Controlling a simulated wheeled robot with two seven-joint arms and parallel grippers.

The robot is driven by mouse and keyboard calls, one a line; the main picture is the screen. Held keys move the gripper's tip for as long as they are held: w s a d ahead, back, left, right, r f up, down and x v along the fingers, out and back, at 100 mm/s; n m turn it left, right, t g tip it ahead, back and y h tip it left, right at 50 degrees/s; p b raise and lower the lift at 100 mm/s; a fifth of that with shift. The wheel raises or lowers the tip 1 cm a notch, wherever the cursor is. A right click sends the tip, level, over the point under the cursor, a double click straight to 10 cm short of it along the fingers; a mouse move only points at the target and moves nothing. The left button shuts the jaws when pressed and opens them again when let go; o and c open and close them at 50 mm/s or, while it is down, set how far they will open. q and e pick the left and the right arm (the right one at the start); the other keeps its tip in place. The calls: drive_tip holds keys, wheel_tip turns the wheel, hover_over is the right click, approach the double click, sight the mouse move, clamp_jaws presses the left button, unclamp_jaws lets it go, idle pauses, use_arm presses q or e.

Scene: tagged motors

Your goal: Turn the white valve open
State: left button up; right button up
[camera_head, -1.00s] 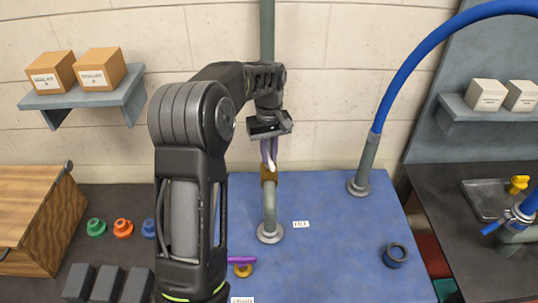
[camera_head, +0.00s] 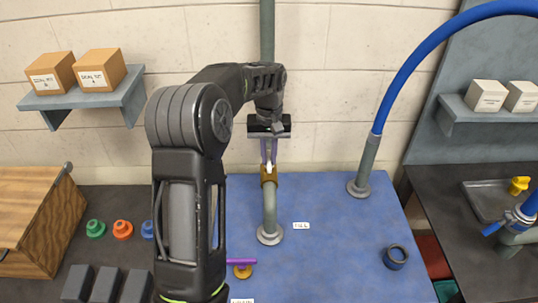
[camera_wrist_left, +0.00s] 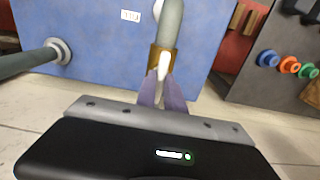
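The white valve is a small white lever (camera_head: 268,166) on a brass body (camera_head: 268,177) atop a grey upright pipe (camera_head: 269,210). In the left wrist view the white lever (camera_wrist_left: 164,66) shows in front of the brass body (camera_wrist_left: 162,58). My left gripper (camera_head: 268,155) reaches down from above the pipe. Its purple fingers (camera_wrist_left: 161,85) stand close together on both sides of the lever and look shut on it. The lever's upper part is partly hidden between the fingers. My right gripper is not in view.
A purple-handled valve (camera_head: 241,262) sits low on the blue mat (camera_head: 330,265), close to my left arm. A blue hose (camera_head: 420,45) rises from a second pipe (camera_head: 366,165) on the right.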

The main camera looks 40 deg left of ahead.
sight(269, 158)
use_arm(q)
drive_tip(key=o, duration=0.4)
wheel_tip(269, 158, up, 8)
drive_tip(key=shift+f+b, duration=0.1)
drive_tip(key=shift+b, duration=0.55)
idle(0.4)
